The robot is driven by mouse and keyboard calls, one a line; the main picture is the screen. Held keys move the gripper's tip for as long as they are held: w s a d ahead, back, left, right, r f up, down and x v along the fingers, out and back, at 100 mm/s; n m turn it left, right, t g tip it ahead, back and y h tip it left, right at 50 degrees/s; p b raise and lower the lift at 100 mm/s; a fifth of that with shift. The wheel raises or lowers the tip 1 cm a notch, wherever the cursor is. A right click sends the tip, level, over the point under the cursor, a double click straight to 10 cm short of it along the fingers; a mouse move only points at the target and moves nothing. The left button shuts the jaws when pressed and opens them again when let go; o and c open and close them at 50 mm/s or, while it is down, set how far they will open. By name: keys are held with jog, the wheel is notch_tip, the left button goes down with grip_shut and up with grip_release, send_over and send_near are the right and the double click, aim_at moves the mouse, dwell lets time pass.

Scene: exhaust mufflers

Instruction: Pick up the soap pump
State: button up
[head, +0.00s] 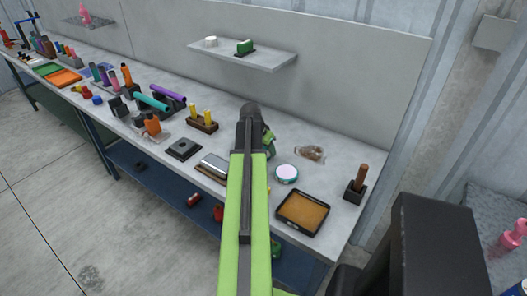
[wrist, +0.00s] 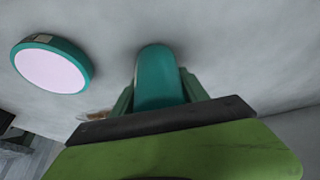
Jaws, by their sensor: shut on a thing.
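My gripper (wrist: 158,88) is shut on a teal, round-ended thing (wrist: 156,66), which sits between its two green fingers in the wrist view. I cannot tell from its visible end whether it is a soap pump. In the head view my arm hides most of the gripper and what it holds, above the workbench (head: 330,165). A pink pump-topped bottle (head: 510,238) stands at the far right, apart from my gripper. Another small pink bottle (head: 84,14) stands on a shelf at the far left.
A teal-rimmed round tin (head: 286,173) lies right of my gripper; it also shows in the wrist view (wrist: 52,66). A tray with an orange-brown surface (head: 302,212) and a block with a brown handle (head: 356,186) are further right. Several tools crowd the bench leftward. A wall shelf (head: 270,60) hangs behind.

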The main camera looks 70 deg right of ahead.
grip_shut()
jog(key=shift+r, duration=0.1)
jog(key=shift+r+p, duration=0.25)
jog(key=shift+p, duration=0.1)
jog(key=r+p, duration=0.4)
jog(key=shift+s+a+r+p, duration=0.25)
jog(key=shift+s+r+p, duration=0.05)
jog(key=shift+s, duration=0.05)
jog(key=s+a+r+p, duration=0.5)
jog(key=s, duration=0.4)
jog(key=shift+s+a+r+p, duration=0.2)
jog(key=shift+s+r+p, duration=0.05)
jog(key=shift+r+p, duration=0.05)
